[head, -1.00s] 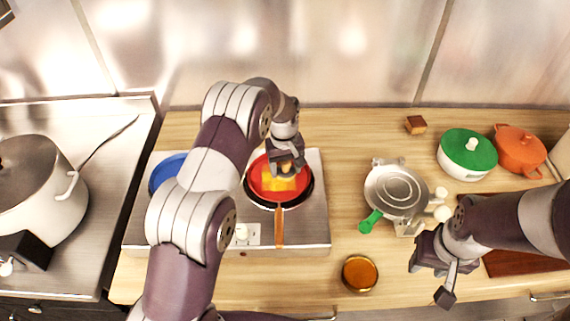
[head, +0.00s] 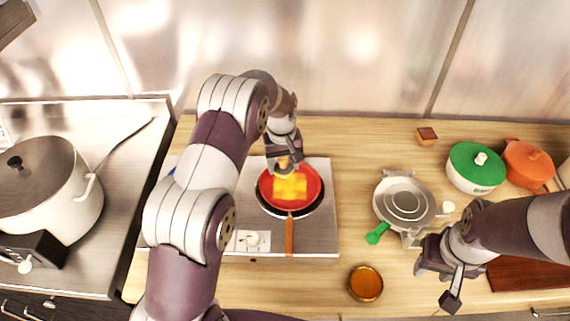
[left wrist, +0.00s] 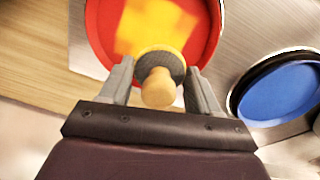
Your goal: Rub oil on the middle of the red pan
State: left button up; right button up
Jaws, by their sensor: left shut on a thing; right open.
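The red pan (head: 312,177) sits on a burner of the steel hob, its wooden handle pointing toward me. A patchy yellow-orange area covers its middle; the pan also shows in the left wrist view (left wrist: 97,30). My left gripper (head: 284,163) is over the far part of the pan. In the left wrist view it is shut on an oil brush (left wrist: 158,88) with a pale wooden knob and a dark round collar. The brush's underside is hidden; I cannot tell whether it touches the pan. A bowl of amber oil (head: 365,284) stands at the counter's front. My right gripper (head: 440,280) is open and empty.
A blue pan (left wrist: 280,92) is beside the red one, mostly hidden by my left arm in the head view. A round metal press with a green handle (head: 404,203), a green pot (head: 475,166) and an orange pot (head: 528,163) stand right. A large pot (head: 48,190) stands left.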

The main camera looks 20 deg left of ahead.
pick_arm(q)
notch_tip(320, 180, up, 2)
jog(key=shift+a+p, duration=0.1)
jog(key=shift+p, duration=0.4)
jog(key=shift+r, duration=0.3)
jog(key=shift+d+r, duration=0.1)
jog(key=shift+d, duration=0.1)
jog(key=shift+a, duration=0.15)
